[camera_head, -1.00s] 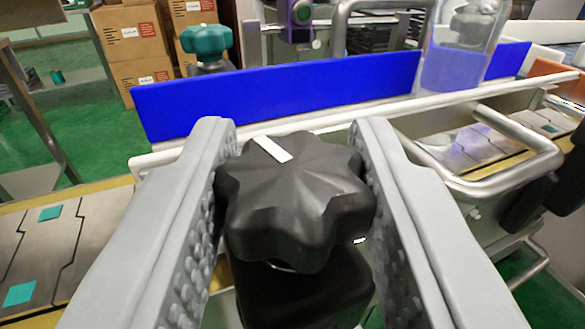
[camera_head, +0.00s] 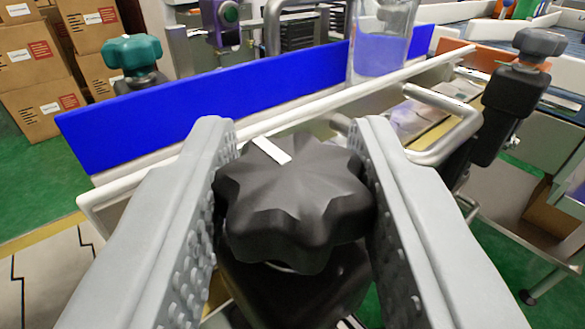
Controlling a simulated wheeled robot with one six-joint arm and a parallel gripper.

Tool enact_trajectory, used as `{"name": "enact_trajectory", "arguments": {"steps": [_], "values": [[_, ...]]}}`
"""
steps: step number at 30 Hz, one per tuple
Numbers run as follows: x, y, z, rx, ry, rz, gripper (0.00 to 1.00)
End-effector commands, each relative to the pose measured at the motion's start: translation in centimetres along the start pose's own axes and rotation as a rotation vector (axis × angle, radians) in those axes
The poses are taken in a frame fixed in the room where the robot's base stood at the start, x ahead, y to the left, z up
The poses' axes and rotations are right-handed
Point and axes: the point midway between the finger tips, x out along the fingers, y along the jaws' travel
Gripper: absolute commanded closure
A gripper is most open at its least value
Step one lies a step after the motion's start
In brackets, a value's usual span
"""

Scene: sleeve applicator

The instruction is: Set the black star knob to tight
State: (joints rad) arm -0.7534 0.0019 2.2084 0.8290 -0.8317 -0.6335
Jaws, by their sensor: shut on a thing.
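The black star knob (camera_head: 293,203) fills the middle of the view, on top of a black clamp block (camera_head: 290,295). A white mark on its top points up and to the left. My gripper (camera_head: 293,150) is shut on the knob, with one grey studded finger on its left and one on its right. The fingers hide parts of the knob's sides. No label for tight shows in the view.
A blue guide rail (camera_head: 200,105) with a white edge runs behind the knob. A teal star knob (camera_head: 132,52) stands back left, a grey knob (camera_head: 538,42) back right. A metal loop handle (camera_head: 455,125) and a clear container (camera_head: 382,40) are to the right.

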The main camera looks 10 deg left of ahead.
Motion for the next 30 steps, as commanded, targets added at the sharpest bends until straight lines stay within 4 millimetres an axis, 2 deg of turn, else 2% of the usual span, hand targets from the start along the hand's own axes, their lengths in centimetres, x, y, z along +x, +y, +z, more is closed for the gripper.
{"name": "enact_trajectory", "arguments": {"steps": [10,11,14,23,26,30], "values": [[0.0,0.0,-0.2,0.001,0.004,0.001,0.90],[0.0,0.0,-0.3,0.001,0.005,0.001,0.65],[0.0,0.0,-0.2,0.001,0.004,0.001,0.46],[-0.1,0.0,-0.1,0.001,0.002,0.001,0.46],[-0.7,-0.1,-0.1,0.001,0.002,0.000,0.46],[-2.6,-0.1,-0.2,0.002,0.004,-0.001,0.46]]}}
